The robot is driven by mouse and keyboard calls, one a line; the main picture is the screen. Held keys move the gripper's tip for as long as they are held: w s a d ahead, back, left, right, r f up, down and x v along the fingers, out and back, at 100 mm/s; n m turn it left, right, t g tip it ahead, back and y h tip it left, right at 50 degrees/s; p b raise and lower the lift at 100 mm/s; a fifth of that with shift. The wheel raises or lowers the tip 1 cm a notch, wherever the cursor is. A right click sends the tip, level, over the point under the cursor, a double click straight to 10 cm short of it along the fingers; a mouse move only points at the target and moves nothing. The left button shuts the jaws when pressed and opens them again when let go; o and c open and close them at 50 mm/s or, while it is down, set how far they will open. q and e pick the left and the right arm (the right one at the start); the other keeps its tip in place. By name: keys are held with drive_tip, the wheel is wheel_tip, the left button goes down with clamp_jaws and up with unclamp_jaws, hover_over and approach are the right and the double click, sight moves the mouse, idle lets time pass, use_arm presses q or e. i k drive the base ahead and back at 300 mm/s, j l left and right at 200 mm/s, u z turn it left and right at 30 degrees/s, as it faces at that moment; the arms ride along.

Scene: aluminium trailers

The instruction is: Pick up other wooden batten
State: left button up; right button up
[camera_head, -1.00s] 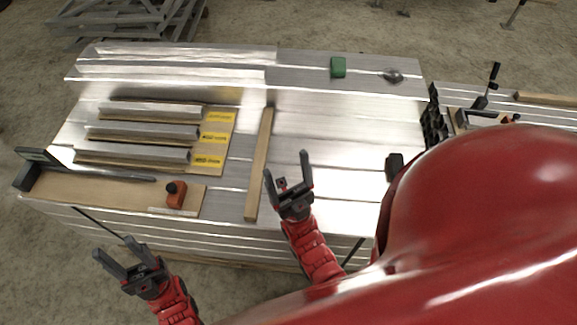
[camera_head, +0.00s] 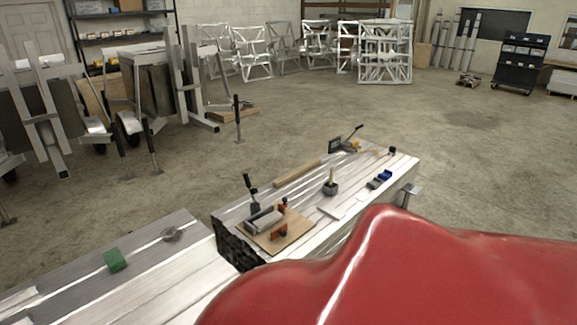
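A wooden batten (camera_head: 297,173) lies along the far side of the smaller metal-topped table (camera_head: 345,222) in the middle of the view. It lies between a clamp (camera_head: 252,194) at its left end and a dark device with yellow parts (camera_head: 345,146) beyond its right end. Neither of my grippers shows in this view, so I cannot see whether they hold anything. The large metal table (camera_head: 150,287) is at the lower left, with only part of its top visible.
The smaller table also holds a wooden board (camera_head: 272,241) with an orange-handled tool, a dark pot (camera_head: 330,188) and small blue items (camera_head: 380,177). A green block (camera_head: 115,260) lies on the large table. Metal frames stand at the back. Open concrete floor surrounds the tables.

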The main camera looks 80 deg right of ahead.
sight(299, 172)
drive_tip(key=z, duration=4.05)
drive_tip(key=i+l+u, duration=0.1)
drive_tip(key=i, duration=0.5)
drive_tip(key=i+l, duration=0.1)
drive_tip(key=i, duration=0.55)
drive_tip(key=i+l+u, duration=0.15)
drive_tip(key=i, duration=0.45)
drive_tip(key=i+u, duration=0.1)
drive_tip(key=i, duration=1.2)
drive_tip(key=i+l+u, duration=0.1)
drive_tip(key=i, duration=1.15)
drive_tip(key=i+l+z, duration=0.15)
drive_tip(key=i, duration=1.1)
drive_tip(key=i+j+z, duration=0.2)
drive_tip(key=i, duration=1.05)
drive_tip(key=i+j+u, duration=0.1)
drive_tip(key=i+u, duration=0.35)
drive_tip(key=i+l+u, duration=0.15)
drive_tip(key=i+u, duration=0.3)
drive_tip(key=i+l+u, duration=0.25)
drive_tip(key=i+u, duration=0.25)
drive_tip(key=i+j+u, duration=0.2)
drive_tip(key=i+u, duration=1.15)
drive_tip(key=k+l, duration=0.05)
drive_tip(key=k, duration=0.05)
